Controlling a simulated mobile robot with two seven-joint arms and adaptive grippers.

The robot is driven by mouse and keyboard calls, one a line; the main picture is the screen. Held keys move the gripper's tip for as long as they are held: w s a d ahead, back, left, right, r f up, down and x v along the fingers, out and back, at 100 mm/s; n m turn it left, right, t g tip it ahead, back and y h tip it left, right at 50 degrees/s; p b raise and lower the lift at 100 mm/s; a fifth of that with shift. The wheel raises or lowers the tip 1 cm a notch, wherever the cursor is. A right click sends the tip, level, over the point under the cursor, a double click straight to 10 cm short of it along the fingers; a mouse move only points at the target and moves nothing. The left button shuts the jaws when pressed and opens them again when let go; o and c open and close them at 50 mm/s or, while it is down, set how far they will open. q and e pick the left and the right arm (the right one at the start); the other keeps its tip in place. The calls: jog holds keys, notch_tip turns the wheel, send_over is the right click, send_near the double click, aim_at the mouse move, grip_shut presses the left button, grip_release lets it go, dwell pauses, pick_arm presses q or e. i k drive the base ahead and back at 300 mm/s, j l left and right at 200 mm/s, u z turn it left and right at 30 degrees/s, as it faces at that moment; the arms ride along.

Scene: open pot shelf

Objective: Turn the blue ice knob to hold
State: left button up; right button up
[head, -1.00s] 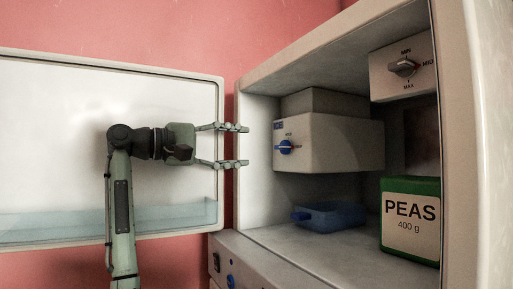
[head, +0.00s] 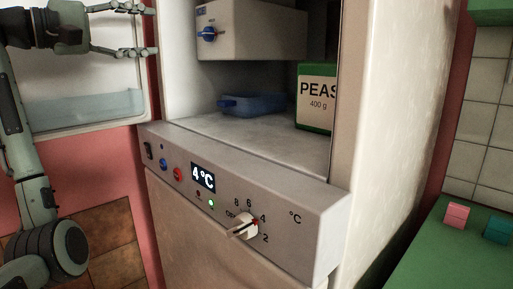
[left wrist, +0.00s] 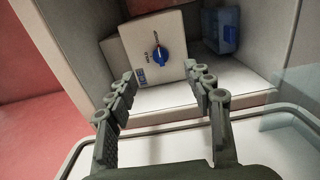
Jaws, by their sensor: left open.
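The blue ice knob (head: 208,34) sits on the front of a pale box unit (head: 265,32) inside the open fridge compartment. In the left wrist view the knob (left wrist: 161,55) shows between and beyond my fingers, with a "HOLD" mark on the panel near it and a small blue label below left. My left gripper (head: 148,30) is open and empty, left of the knob in the head view and apart from it. It also shows in the left wrist view (left wrist: 160,82). My right gripper is not in view.
A blue tray (head: 258,104) and a green PEAS box (head: 316,98) stand on the compartment floor. The open door (head: 95,100) is behind my left arm. A control panel (head: 300,204) with a white dial (head: 243,226) lies below. A green counter (head: 437,252) is at right.

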aim_at(209, 34)
jog(key=k, duration=0.9)
